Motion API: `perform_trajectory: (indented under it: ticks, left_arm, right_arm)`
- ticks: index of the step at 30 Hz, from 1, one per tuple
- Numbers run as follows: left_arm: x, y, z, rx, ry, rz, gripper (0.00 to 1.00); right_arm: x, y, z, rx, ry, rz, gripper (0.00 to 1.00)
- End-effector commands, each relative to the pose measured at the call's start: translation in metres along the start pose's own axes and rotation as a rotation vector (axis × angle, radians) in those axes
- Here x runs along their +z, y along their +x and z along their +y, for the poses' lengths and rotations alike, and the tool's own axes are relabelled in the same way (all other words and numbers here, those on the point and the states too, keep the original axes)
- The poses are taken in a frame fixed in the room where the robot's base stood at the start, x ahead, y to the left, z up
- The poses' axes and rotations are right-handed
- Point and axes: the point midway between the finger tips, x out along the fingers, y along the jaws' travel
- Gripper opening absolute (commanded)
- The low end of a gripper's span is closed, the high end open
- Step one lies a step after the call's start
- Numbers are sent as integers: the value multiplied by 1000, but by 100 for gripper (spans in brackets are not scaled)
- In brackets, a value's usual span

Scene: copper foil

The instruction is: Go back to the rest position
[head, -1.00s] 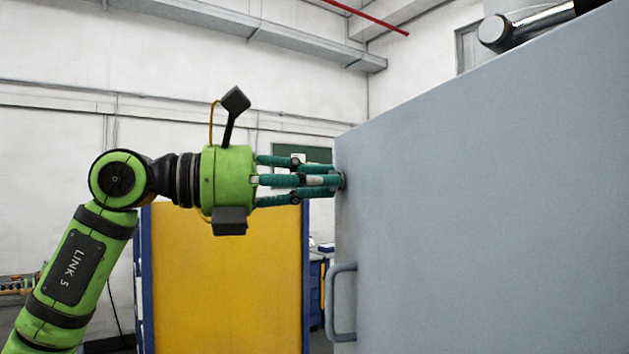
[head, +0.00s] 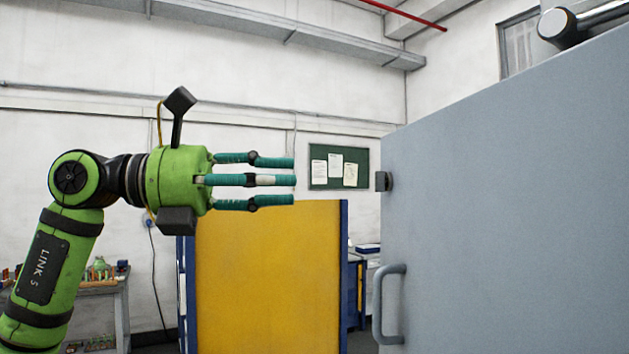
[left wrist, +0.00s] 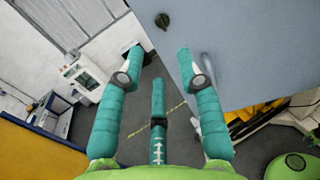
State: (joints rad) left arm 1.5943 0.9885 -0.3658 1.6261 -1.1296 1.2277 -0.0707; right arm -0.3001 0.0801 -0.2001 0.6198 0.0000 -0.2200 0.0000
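My left gripper (head: 293,181) comes in from the left and points right at a large grey panel (head: 500,220). Its teal fingers are spread, with nothing between them. A clear gap separates the fingertips from the small dark knob (head: 384,181) on the panel's left edge. In the left wrist view the fingers of the left gripper (left wrist: 160,65) also stand apart and empty. The dark knob (left wrist: 162,20) shows beyond them on the grey panel (left wrist: 250,40). My right gripper is in neither view.
A grey bar handle (head: 388,305) sticks out of the panel below the knob. A yellow panel with blue edges (head: 265,280) stands behind my gripper. A workbench (head: 110,290) with small items is at the lower left. A green notice board (head: 340,168) hangs on the wall.

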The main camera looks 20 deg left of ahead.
Motion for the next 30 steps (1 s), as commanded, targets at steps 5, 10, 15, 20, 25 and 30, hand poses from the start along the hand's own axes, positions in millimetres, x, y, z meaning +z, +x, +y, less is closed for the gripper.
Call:
perform_trajectory:
  ticks: [5,10,15,20,25,30]
  left_arm:
    - [0,-13,0,0,-1,0,36]
    - [0,-14,0,-1,0,0,36]
    - [0,-14,0,-1,0,0,36]
    - [0,-14,0,-1,-1,0,36]
    - [-14,2,16,-49,-101,-30,36]
    - [-74,49,84,-164,-497,-181,36]
  right_arm:
    - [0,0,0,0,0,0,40]
    - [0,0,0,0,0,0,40]
    - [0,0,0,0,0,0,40]
    - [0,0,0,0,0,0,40]
    - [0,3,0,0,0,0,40]
    - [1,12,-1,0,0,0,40]
